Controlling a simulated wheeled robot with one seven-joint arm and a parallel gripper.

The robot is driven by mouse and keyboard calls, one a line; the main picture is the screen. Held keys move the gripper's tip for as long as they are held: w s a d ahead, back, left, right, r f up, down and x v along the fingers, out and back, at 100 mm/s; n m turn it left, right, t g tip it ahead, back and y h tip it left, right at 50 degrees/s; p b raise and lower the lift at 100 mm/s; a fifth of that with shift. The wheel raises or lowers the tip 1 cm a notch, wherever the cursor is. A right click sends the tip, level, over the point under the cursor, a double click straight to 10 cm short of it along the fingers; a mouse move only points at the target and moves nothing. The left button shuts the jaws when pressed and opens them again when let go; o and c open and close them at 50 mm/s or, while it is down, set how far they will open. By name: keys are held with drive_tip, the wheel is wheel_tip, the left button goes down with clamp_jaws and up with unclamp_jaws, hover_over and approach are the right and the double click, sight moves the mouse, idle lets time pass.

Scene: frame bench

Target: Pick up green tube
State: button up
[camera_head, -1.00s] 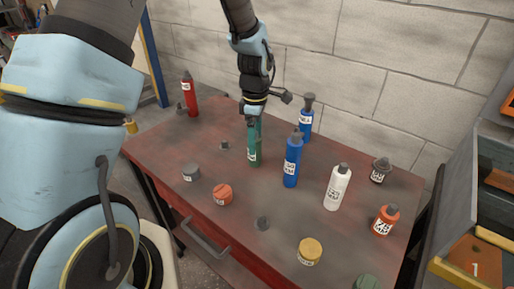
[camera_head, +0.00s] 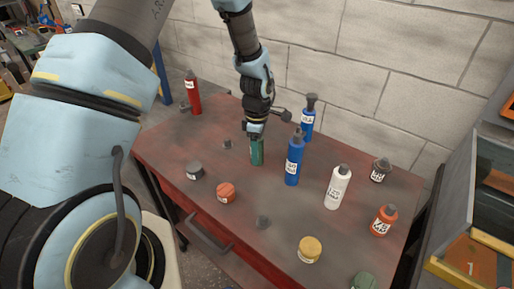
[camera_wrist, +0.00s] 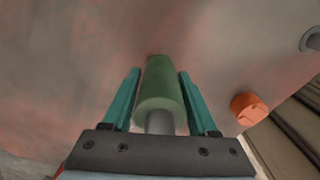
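The green tube (camera_head: 257,152) stands upright on the table, left of a blue bottle. My gripper (camera_head: 255,138) comes down on it from above and hides its upper part in the head view. In the wrist view the green tube (camera_wrist: 161,88), with its grey cap toward the camera, lies between the two teal fingers of my gripper (camera_wrist: 160,78). Narrow gaps show on both sides of the tube, so the fingers appear open around it. The tube's base appears to rest on the table.
On the red table (camera_head: 300,215), a blue bottle (camera_head: 293,160) stands close right of the tube, with another blue bottle (camera_head: 308,120) behind. A white bottle (camera_head: 337,188) stands farther right. An orange jar (camera_head: 226,193) and grey jar (camera_head: 195,171) are in front.

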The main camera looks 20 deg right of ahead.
clamp_jaws()
drive_tip(key=shift+r, duration=0.2)
idle(0.5)
